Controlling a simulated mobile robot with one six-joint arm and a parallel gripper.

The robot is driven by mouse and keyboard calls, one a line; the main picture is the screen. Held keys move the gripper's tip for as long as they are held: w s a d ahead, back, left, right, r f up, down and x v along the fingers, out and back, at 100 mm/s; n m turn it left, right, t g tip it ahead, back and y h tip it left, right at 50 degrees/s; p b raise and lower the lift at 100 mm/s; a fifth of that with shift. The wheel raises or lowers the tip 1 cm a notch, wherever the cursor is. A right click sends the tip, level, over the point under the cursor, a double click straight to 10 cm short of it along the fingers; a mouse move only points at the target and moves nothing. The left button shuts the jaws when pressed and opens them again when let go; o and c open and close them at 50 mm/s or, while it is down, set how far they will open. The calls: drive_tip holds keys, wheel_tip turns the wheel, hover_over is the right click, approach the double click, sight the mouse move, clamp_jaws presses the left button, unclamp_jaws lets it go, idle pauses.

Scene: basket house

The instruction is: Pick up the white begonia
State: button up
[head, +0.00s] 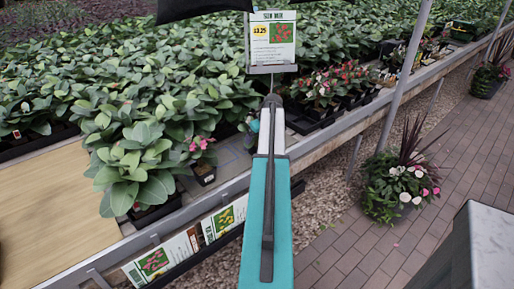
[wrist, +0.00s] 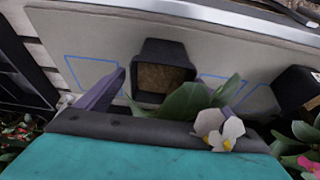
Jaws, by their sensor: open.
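The white begonia shows in the wrist view as a white flower with a yellow centre (wrist: 219,131) and broad green leaves (wrist: 187,103). The flower and leaves overlap the edge of my gripper's palm, close to the camera. My gripper (wrist: 168,90) is open, its two purple fingers spread apart. A black square pot with brown soil (wrist: 163,73) shows between the fingers on the grey bench; I cannot tell whether the leaves join it. In the head view my arm hides most of the gripper and the white begonia.
A black pot (wrist: 297,88) and a pink flower (wrist: 309,163) are at the wrist view's right. In the head view, a pink-flowered pot (head: 203,172) stands left of my arm, red-flowered plants (head: 325,88) right. A sign (head: 272,40) stands ahead. Leafy plants crowd the left.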

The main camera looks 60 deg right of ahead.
sight(254, 141)
drive_tip(key=shift+c, duration=0.2)
idle(0.3)
drive_tip(key=c, duration=1.3)
drive_tip(key=shift+o, duration=0.2)
drive_tip(key=shift+r, duration=0.1)
drive_tip(key=shift+r+b, duration=0.3)
drive_tip(key=shift+r, duration=1.3)
drive_tip(key=s+r+b, duration=0.1)
drive_tip(key=s+b, duration=0.2)
drive_tip(key=s, duration=1.3)
drive_tip(key=shift+r, duration=0.3)
drive_tip(key=shift+a, duration=0.1)
